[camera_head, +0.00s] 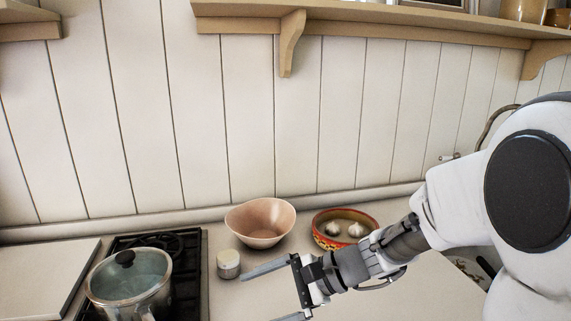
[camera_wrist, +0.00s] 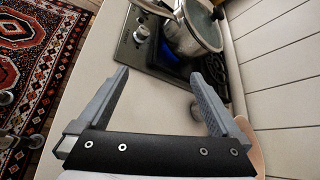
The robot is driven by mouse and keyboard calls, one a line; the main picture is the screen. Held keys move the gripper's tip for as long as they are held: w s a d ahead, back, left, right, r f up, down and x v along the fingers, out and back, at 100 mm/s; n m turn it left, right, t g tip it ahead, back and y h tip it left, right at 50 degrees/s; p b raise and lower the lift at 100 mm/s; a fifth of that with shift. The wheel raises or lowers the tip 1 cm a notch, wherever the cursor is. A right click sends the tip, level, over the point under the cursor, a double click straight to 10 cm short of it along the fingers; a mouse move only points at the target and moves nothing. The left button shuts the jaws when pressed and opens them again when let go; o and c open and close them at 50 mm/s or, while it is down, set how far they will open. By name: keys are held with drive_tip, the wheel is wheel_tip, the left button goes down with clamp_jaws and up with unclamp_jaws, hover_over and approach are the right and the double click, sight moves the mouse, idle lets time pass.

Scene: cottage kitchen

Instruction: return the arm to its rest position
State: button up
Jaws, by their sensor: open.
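My gripper (camera_head: 277,292) is open and empty, reaching left over the counter in the head view. In the wrist view its two fingers (camera_wrist: 160,92) stand wide apart with bare counter between them. My white and grey arm comes in from the right in the head view. A small white-lidded jar (camera_head: 228,264) stands on the counter just beyond the upper fingertip. A pink bowl (camera_head: 260,222) stands behind the gripper, near the wall. A red and yellow patterned bowl (camera_head: 344,215) holding garlic bulbs stands behind my forearm, which hides part of it.
A glass-lidded pot (camera_head: 130,281) sits on the black stove (camera_head: 187,291) at the left; it also shows in the wrist view (camera_wrist: 192,30). A wooden shelf (camera_head: 375,22) runs along the wall above. A patterned rug (camera_wrist: 40,50) lies on the floor beyond the counter edge.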

drive_tip(key=s+d+r+n+t+h+p, duration=0.2)
drive_tip(key=s+d+r+n+h, duration=0.3)
drive_tip(key=d, duration=0.4)
drive_tip(key=s+d+r+n+t+h+p, duration=0.2)
drive_tip(key=s+d+r+n+h+p, duration=0.1)
drive_tip(key=s+d+r+n+h, duration=0.3)
drive_tip(key=s+d+h, duration=0.1)
drive_tip(key=s+d, duration=0.1)
drive_tip(key=d, duration=0.1)
drive_tip(key=shift+s+d+t, duration=0.2)
drive_tip(key=shift+d+t, duration=0.1)
drive_tip(key=shift+t, duration=0.1)
